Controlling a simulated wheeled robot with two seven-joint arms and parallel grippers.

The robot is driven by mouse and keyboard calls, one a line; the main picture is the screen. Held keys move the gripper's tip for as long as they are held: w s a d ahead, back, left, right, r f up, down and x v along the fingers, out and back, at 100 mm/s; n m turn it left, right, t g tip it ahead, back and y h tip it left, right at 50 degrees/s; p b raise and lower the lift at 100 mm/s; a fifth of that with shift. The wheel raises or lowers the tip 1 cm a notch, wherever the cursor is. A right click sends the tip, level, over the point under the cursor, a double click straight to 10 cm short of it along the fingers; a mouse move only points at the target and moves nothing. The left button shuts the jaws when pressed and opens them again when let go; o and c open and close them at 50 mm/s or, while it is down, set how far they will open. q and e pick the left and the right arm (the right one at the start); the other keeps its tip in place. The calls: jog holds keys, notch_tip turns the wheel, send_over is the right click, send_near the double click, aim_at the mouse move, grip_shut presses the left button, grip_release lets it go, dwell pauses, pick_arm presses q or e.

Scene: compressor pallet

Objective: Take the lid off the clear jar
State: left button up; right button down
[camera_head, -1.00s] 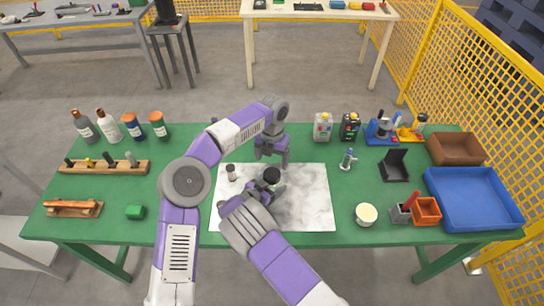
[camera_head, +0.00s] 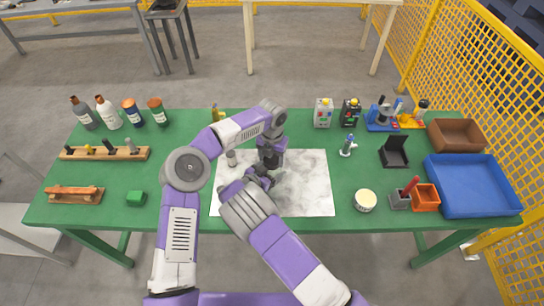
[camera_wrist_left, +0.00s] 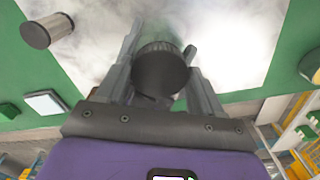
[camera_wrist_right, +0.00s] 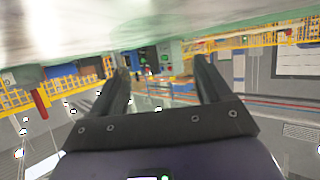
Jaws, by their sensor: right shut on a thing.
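The clear jar's dark round lid (camera_wrist_left: 162,68) shows in the left wrist view between the fingers of my left gripper (camera_wrist_left: 168,75). The fingers stand open on both sides of it; whether either touches it I cannot tell. In the head view my left gripper (camera_head: 270,161) points down over the marble slab (camera_head: 310,185) and hides most of the jar. My right gripper (camera_head: 262,180) reaches in low from the near side and is shut on the jar. In the right wrist view my right gripper (camera_wrist_right: 162,85) has its fingers apart, with the see-through jar hard to make out between them.
A small grey-capped container (camera_head: 231,158) stands on the slab left of the grippers. Bottles stand at the back left, with a wooden rack (camera_head: 105,154) before them. A white-topped round tub (camera_head: 365,200) and a blue tray (camera_head: 470,187) are at the right.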

pick_arm(q)
jog(key=c, duration=0.7)
jog(key=shift+n, duration=1.8)
jog(key=o, duration=1.2)
